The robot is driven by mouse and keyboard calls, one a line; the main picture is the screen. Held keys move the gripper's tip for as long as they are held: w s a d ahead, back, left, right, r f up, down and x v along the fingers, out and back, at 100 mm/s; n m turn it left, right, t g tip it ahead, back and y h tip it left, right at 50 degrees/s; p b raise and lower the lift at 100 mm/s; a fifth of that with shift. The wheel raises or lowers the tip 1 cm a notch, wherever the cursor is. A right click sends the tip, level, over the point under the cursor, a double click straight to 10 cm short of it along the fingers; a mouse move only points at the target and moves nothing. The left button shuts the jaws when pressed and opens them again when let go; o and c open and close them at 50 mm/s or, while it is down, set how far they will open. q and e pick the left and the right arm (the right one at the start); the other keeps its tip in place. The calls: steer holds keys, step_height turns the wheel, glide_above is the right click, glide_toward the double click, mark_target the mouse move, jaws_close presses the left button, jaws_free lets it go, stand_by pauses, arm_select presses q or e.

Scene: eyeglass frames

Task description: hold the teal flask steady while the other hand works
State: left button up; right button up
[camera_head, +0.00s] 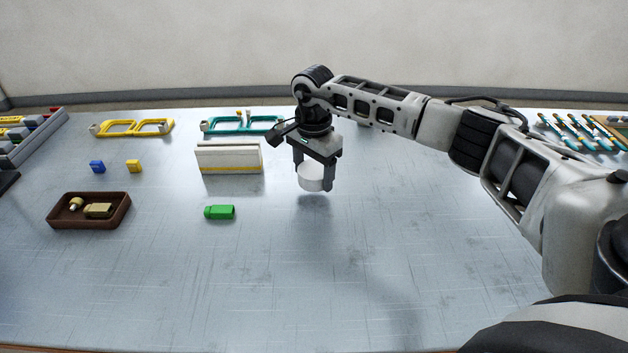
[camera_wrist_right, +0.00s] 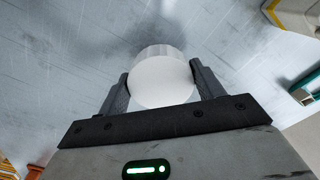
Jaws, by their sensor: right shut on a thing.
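My right gripper (camera_head: 313,183) is shut on a white cylinder (camera_head: 310,174) and holds it above the middle of the table, with a shadow below it. In the right wrist view the white cylinder (camera_wrist_right: 162,80) sits between the two fingers. I see no teal flask. The teal thing in view is an eyeglass frame (camera_head: 241,130) at the back of the table, left of my right gripper and partly behind the white block. My left gripper is not in view.
A white block with a yellow stripe (camera_head: 229,160) stands just left of my right gripper. A yellow eyeglass frame (camera_head: 134,135), a blue block (camera_head: 97,167), a yellow block (camera_head: 134,166), a green piece (camera_head: 220,212) and a brown tray (camera_head: 88,222) lie left. The front table is clear.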

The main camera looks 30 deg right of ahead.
mark_target(314, 182)
steer(key=shift+d+f, duration=0.1)
steer(key=shift+f, duration=1.6)
steer(key=o, duration=1.1)
step_height(314, 182, up, 12)
steer(key=shift+r, duration=0.1)
steer(key=shift+s, duration=0.1)
